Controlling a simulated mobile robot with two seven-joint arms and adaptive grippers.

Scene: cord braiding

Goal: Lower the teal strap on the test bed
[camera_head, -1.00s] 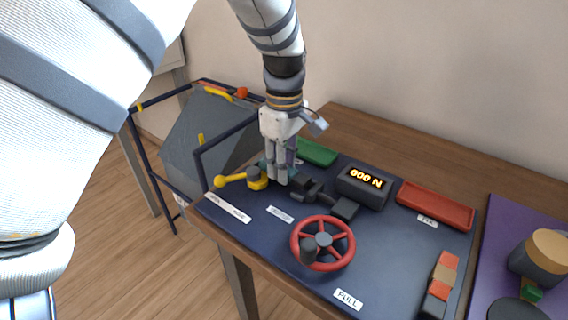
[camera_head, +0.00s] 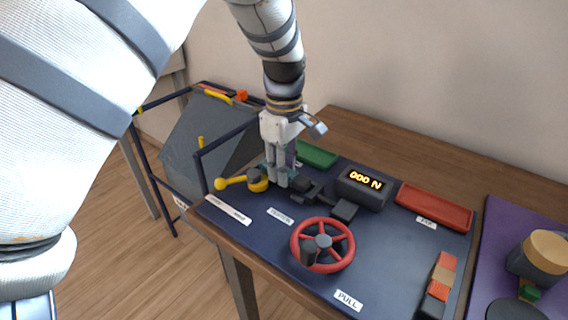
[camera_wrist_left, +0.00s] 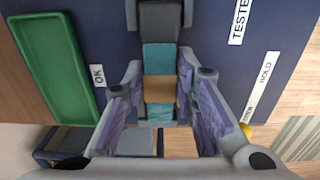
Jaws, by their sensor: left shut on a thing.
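The teal strap (camera_wrist_left: 159,57) with a tan band around its middle runs lengthwise between my left gripper's fingers in the left wrist view. One end of it meets a dark clamp block (camera_wrist_left: 160,22). My left gripper (camera_head: 277,183) points down at the back left of the dark blue test bed (camera_head: 268,238), shut on the strap. In the head view the fingers hide most of the strap, and I cannot tell whether it touches the bed. My right gripper is not in view.
A yellow lever (camera_head: 237,182) is just left of the gripper. A display (camera_head: 364,187) reads 000 N, and a red handwheel (camera_head: 346,238) stands in front. A green tray (camera_head: 317,154) lies behind, a red tray (camera_head: 434,207) to the right. A dark frame rail borders the bed's left.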

